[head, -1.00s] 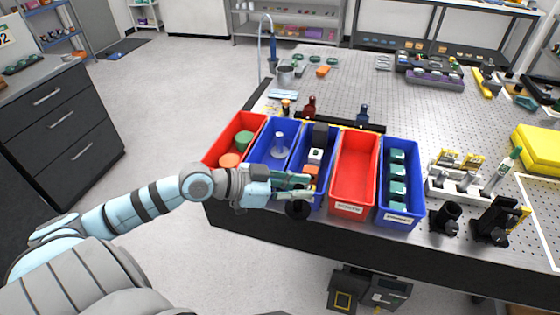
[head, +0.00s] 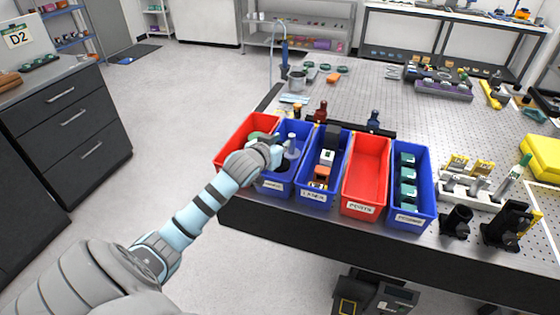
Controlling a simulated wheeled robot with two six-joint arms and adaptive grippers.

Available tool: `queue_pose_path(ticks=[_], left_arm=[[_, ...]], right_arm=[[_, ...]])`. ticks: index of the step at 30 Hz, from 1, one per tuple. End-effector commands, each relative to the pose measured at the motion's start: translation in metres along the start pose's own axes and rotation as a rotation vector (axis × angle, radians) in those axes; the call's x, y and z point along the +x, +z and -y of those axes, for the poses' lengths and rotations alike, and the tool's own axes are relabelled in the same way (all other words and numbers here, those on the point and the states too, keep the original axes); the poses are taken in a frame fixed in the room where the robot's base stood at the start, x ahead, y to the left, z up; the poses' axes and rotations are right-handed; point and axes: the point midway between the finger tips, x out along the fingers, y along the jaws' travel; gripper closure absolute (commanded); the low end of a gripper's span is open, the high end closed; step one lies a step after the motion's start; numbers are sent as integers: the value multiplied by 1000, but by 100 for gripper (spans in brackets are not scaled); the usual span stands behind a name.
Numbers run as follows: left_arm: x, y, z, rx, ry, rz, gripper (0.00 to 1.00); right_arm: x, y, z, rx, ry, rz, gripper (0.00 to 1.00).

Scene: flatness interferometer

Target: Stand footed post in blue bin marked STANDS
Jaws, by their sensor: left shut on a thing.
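The blue bin (head: 276,188), second from the left, has a label on its front too small for me to read. A pale post (head: 291,145) stands upright inside it. My left gripper (head: 277,158) reaches over this bin's left wall, beside the pale post. It is shut on the footed post, which is mostly hidden by the hand. A dark patch (head: 284,168) under the fingers, inside the bin, looks like its black foot. I cannot tell whether the foot touches the bin floor. My right gripper is not in view.
A red bin (head: 262,124) with green round parts adjoins on the left. On the right are a blue bin (head: 313,194) with mixed parts, an empty red bin (head: 367,172) and a blue bin (head: 409,222) with teal parts. Small bottles (head: 321,112) stand behind the row.

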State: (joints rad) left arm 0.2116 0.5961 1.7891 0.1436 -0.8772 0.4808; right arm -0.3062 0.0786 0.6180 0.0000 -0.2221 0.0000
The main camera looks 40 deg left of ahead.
Motion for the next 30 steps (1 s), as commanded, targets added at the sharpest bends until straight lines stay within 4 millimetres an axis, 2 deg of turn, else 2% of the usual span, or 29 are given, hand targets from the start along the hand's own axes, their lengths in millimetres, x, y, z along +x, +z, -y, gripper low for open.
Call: queue_pose_path(ticks=[8, 15, 16, 19, 20, 30], left_arm=[[18, 44, -1, 1, 1, -1, 100], [20, 46, -1, 2, 1, -2, 100], [20, 47, -1, 2, 1, -1, 80], [20, 47, -1, 2, 1, -2, 64], [20, 47, -1, 2, 1, -2, 61], [16, 46, -1, 2, 1, -3, 61]], right_arm=[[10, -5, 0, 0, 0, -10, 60], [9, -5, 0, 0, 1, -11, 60], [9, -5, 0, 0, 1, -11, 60], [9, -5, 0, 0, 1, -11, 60], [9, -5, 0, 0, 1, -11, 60], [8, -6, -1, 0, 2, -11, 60]])
